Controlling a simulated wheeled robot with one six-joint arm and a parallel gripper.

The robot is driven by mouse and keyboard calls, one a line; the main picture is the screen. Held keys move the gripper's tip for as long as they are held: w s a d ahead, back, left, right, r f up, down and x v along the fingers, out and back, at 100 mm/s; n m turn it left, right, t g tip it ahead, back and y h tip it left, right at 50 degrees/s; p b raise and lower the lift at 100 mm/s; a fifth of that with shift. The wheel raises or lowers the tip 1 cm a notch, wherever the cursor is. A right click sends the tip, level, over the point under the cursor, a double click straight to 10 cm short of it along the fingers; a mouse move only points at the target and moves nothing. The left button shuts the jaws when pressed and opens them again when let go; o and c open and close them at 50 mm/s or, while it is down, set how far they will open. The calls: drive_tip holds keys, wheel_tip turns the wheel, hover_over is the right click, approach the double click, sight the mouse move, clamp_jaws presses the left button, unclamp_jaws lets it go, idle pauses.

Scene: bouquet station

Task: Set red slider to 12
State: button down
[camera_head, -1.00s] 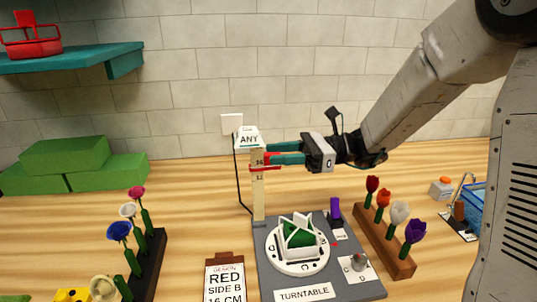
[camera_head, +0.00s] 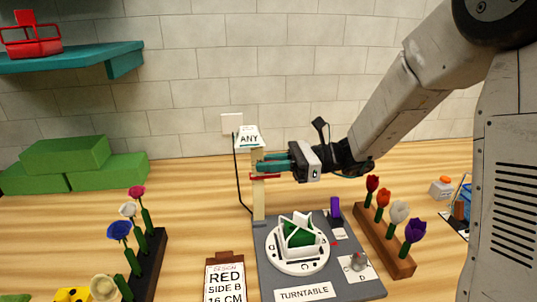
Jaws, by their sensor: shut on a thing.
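The red slider (camera_head: 265,176) sits on the upright pale wooden post (camera_head: 259,206) at the back of the grey turntable base, a little below the post's top. My gripper (camera_head: 272,163) reaches in from the right with its teal fingers at the post, just above the slider's red bar. It is shut on the slider's grip part, which the fingers mostly cover. The post's scale marks near the slider are hidden or too small to read now. A white sign reading "ANY" (camera_head: 249,138) tops the post.
The turntable (camera_head: 297,268) bears a white and green piece in front of the post. Flower racks stand at left (camera_head: 152,262) and right (camera_head: 396,262). A card reading "RED SIDE B 16 CM" (camera_head: 225,280) is at front. A black cord runs behind the post.

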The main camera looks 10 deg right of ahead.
drive_tip(key=shift+f, duration=1.1)
drive_tip(key=c, duration=1.4)
unclamp_jaws()
drive_tip(key=shift+o, duration=0.2)
